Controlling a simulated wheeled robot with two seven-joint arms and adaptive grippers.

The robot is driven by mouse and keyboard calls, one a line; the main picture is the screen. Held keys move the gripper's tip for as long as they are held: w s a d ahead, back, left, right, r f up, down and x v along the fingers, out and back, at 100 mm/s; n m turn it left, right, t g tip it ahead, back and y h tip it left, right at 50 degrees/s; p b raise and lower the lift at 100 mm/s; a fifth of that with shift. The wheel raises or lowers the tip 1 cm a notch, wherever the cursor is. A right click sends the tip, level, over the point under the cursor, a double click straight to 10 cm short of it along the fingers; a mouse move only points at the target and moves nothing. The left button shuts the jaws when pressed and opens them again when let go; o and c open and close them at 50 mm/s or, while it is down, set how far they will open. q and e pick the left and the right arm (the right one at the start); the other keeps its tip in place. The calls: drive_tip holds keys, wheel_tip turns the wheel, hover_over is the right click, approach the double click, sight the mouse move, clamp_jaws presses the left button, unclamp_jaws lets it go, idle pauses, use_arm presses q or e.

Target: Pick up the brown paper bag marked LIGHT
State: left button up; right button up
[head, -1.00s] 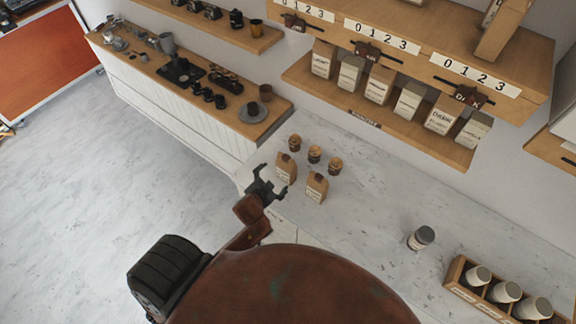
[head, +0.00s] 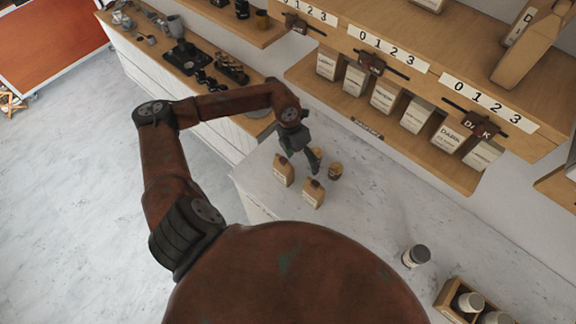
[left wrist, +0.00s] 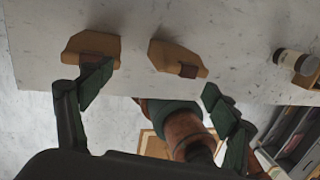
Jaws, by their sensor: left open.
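Two small brown paper bags stand on the pale marble counter, a left one (head: 283,171) and a right one (head: 313,192). In the left wrist view they show from above as tan shapes, one at left (left wrist: 92,46) and one in the middle (left wrist: 178,57). No writing on either can be read, so I cannot tell which is marked LIGHT. My left gripper (head: 300,160) is over the counter, above and close to the bags. In the left wrist view its fingers (left wrist: 157,80) are apart with nothing between them. My right gripper is not in view.
A lidded jar (head: 416,256) and a wooden crate of jars (head: 447,300) are further right. A shelf of larger bags (head: 388,96) hangs behind. The counter between is clear.

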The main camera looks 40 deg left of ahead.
use_arm(q)
drive_tip(key=y+b, duration=0.2)
hover_over(285, 159)
drive_tip(key=d, duration=0.2)
drive_tip(key=shift+d+f, duration=0.2)
drive_tip(key=shift+f, duration=0.85)
drive_tip(key=a+f+b, duration=0.2)
drive_tip(key=f+b, duration=0.1)
drive_tip(key=shift+y, duration=0.4)
drive_tip(key=shift+a+f+b, duration=0.1)
drive_tip(key=shift+f+b, duration=0.4)
drive_tip(key=shift+b, duration=0.05)
wheel_tip(285, 159, down, 2)
drive_tip(key=shift+f+p, duration=0.15)
drive_tip(key=shift+p, duration=0.3)
drive_tip(key=f, duration=0.1)
drive_tip(key=f+p, duration=0.2)
drive_tip(key=f, duration=0.1)
drive_tip(key=shift+s+a+f, duration=0.1)
drive_tip(key=shift+s+a, duration=0.15)
drive_tip(key=shift+a, duration=0.05)
drive_tip(key=shift+f, duration=0.55)
drive_tip(key=shift+c, duration=0.7)
